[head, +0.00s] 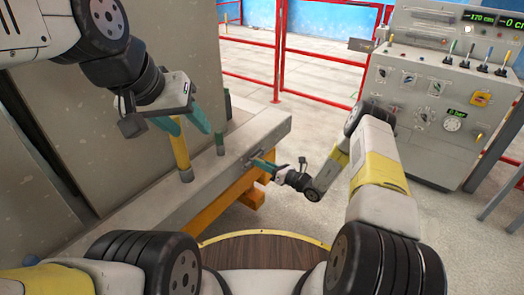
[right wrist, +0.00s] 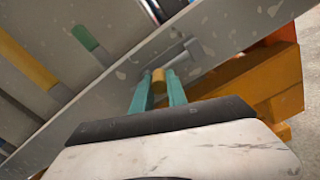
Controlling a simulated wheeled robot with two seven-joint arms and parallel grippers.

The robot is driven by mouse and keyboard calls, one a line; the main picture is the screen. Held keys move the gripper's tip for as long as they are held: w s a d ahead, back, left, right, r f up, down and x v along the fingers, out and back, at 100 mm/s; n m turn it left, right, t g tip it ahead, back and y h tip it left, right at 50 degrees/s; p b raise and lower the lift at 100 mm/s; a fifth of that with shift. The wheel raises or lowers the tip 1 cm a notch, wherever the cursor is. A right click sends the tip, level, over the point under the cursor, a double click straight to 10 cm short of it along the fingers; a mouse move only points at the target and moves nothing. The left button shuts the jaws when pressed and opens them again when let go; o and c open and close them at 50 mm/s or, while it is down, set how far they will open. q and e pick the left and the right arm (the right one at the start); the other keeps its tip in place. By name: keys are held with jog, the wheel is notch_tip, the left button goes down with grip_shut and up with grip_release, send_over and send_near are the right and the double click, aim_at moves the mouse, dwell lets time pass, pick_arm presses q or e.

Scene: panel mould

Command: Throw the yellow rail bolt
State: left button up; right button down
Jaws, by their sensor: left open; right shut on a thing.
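The rail bolt (right wrist: 196,50) is a grey bar on the side face of the concrete-grey rail (head: 265,135), with a small yellow knob (right wrist: 158,77) at its end. My right gripper (head: 260,165) is shut on this knob, which shows between its teal fingers in the right wrist view (right wrist: 159,88). In the head view the fingers hide most of the bolt. My left gripper (head: 190,120) is open, above the rail and close to the top of a yellow post (head: 181,155). I cannot tell whether it touches that post.
A green post (head: 220,143) stands on the rail, right of the yellow one. Large grey panels (head: 190,50) rise behind the rail. Orange beams (head: 225,200) support it. A control console (head: 440,75) with levers stands at the right. Red railings (head: 278,50) run behind; open floor lies between.

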jog(key=shift+w+d, duration=0.85)
jog(key=shift+w, duration=0.3)
jog(key=shift+w+d, duration=0.8)
jog(key=shift+w, duration=0.3)
jog(key=c, duration=1.3)
grip_release()
jog(key=shift+v, duration=3.9)
